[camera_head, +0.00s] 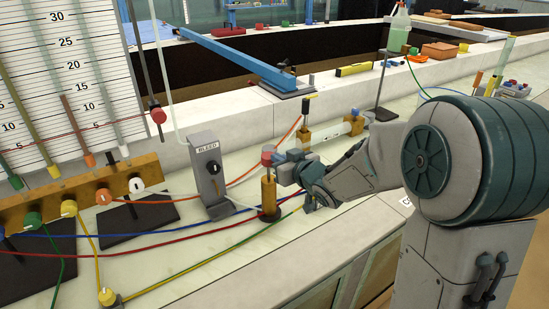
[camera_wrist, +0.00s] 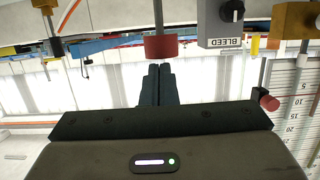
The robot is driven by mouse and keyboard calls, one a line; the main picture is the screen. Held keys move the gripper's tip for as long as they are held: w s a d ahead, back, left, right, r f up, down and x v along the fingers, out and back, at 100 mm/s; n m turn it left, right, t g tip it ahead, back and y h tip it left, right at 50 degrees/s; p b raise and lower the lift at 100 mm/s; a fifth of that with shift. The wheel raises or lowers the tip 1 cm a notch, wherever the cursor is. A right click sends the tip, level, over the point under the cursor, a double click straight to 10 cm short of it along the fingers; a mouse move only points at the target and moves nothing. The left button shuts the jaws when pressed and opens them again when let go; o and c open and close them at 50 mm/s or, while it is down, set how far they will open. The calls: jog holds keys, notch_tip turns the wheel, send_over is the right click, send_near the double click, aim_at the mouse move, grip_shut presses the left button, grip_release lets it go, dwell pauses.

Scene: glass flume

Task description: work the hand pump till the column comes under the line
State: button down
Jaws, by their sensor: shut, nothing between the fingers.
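The hand pump appears to be the brass cylinder (camera_head: 268,193) with a red knob (camera_head: 267,158) on top. My gripper (camera_head: 279,158) is shut and empty, just right of the knob in the head view. In the upside-down wrist view the shut fingers (camera_wrist: 158,82) point at the red knob (camera_wrist: 160,47) on its rod, very close; contact cannot be told. The gauge board (camera_head: 55,60) at the left carries several coloured tubes. A thin red line (camera_head: 130,121) crosses it. The orange column (camera_head: 75,125) tops out above the line. Which column the pump feeds is unclear.
A grey BLEED post (camera_head: 208,175) with a black knob stands left of the pump. Coloured hoses cross the bench. A brass valve manifold (camera_head: 88,200) is at the left. A blue lever (camera_head: 235,58) lies behind, and a bottle on a stand (camera_head: 397,30) at the back right.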

jog(key=v, duration=0.7)
jog(key=shift+s, duration=0.1)
dwell(2.0)
